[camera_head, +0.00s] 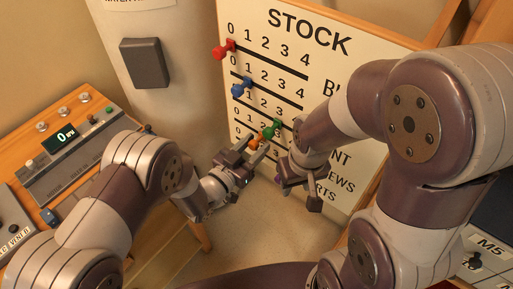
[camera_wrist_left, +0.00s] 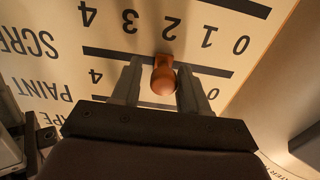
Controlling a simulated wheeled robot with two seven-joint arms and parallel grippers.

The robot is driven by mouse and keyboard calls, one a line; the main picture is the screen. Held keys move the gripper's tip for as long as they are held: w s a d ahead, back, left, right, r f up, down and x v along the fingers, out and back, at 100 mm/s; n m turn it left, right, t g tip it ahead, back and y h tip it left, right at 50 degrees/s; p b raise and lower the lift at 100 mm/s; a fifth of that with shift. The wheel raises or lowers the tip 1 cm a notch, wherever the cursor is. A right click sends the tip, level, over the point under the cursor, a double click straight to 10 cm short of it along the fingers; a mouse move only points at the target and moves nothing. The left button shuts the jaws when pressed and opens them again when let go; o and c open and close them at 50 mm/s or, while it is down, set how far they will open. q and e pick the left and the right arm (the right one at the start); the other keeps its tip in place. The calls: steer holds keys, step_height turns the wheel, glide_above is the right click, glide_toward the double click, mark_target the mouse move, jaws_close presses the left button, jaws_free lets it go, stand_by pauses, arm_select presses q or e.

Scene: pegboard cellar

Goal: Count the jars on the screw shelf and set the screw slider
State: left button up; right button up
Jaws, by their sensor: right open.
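The STOCK board (camera_head: 306,20) carries numbered slider tracks. The orange slider (camera_wrist_left: 164,75) is on the track level with the partly visible "SCRE" label, near mid-track; in the head view the orange slider (camera_head: 254,143) is partly hidden. My left gripper (camera_head: 246,150) is at the board, its fingers on either side of the orange knob. In the left wrist view these fingers (camera_wrist_left: 160,88) look open, with a small gap beside the knob. My right gripper (camera_head: 297,190) is open and empty in front of the board's lower part. No jars or shelf are visible.
Other sliders are red (camera_head: 224,48), blue (camera_head: 241,87) and green (camera_head: 270,130). A bench with a display unit (camera_head: 68,137) stands at the left. A dark box (camera_head: 145,62) is on the pale cylinder. My right arm covers part of the labels.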

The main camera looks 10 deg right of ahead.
arm_select(q)
steer(key=o, duration=0.9)
steer(key=shift+s+a, duration=0.1)
steer(key=p+v, duration=0.2)
steer(key=v, duration=0.7)
steer(key=shift+s, duration=0.1)
